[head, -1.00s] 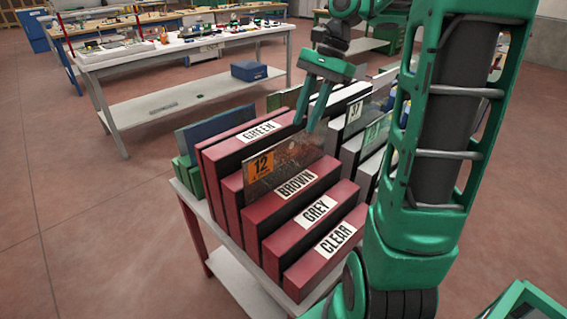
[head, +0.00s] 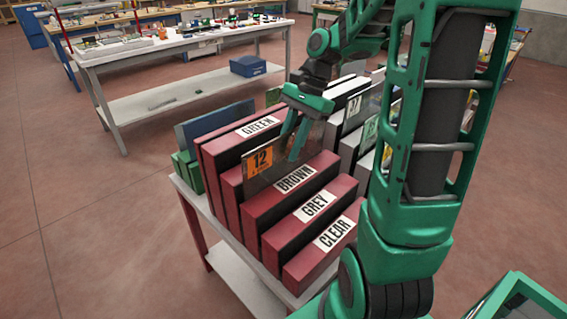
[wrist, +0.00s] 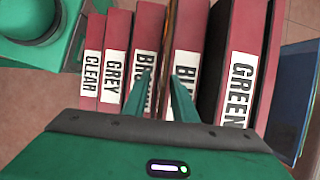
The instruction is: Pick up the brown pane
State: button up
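The brown pane (head: 275,169) is a thin, see-through brownish sheet with an orange "12" label, upright in the red rack behind the block marked BROWN (head: 295,179). In the wrist view the pane (wrist: 168,45) shows edge-on as a thin strip between the BROWN block and the block behind it. My gripper (head: 290,148) points down at the pane's top edge, right of the label. In the wrist view its two fingers (wrist: 163,92) stand on either side of the strip, with a gap between them. The gripper looks open. The pane's lower part is hidden in the rack.
Red blocks marked GREY (head: 315,207), CLEAR (head: 334,233) and GREEN (head: 257,126) stand close by in the rack. White dividers with numbered panes (head: 355,108) stand just behind to the right. A blue pane (head: 213,121) stands at the left end.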

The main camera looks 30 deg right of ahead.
jog(key=shift+a+f, duration=0.15)
jog(key=shift+f, duration=0.15)
grip_shut()
dwell(1.2)
